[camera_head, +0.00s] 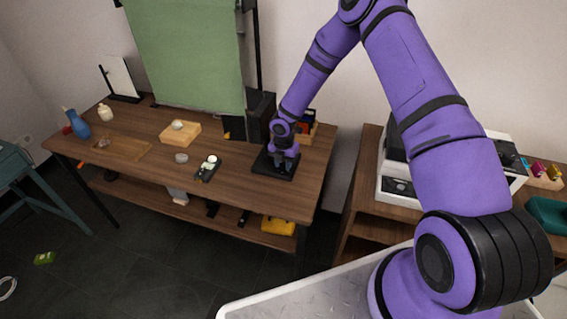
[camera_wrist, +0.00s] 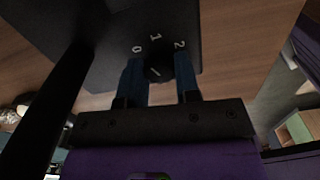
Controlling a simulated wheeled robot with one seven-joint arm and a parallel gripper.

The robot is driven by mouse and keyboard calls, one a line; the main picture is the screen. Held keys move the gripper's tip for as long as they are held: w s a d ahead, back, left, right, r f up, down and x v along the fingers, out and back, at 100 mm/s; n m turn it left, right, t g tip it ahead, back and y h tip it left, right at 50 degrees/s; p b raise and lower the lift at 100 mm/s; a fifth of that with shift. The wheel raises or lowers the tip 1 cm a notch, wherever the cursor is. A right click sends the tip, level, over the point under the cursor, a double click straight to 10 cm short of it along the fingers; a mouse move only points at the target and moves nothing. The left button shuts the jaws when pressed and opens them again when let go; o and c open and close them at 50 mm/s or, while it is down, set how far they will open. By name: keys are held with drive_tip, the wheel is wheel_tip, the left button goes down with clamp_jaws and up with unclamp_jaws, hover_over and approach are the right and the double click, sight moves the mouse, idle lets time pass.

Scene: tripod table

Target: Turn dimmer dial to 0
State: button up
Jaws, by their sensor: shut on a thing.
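The dimmer is a black plate (camera_wrist: 110,40) with white digits 0, 1 and 2 in an arc. I cannot tell for sure which digit the mark points to. My gripper (camera_wrist: 160,65) has its two blue fingers on either side of the dial, shut on it. In the head view my gripper (camera_head: 284,158) is down at the black dimmer base (camera_head: 264,165), near the right end of the wooden table; the dial is hidden there.
A black box (camera_head: 262,115) and a small wooden holder (camera_head: 304,132) stand close behind my gripper. A small dark device with a white round top (camera_head: 208,168), a grey disc (camera_head: 181,158) and a wooden block (camera_head: 180,134) lie to the left. The table front is clear.

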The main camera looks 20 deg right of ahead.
sight(284, 164)
drive_tip(key=shift+n, duration=2.2)
drive_tip(key=o, duration=0.9)
drive_tip(key=shift+r, duration=0.1)
wheel_tip(284, 164, up, 11)
drive_tip(key=shift+f, duration=0.2)
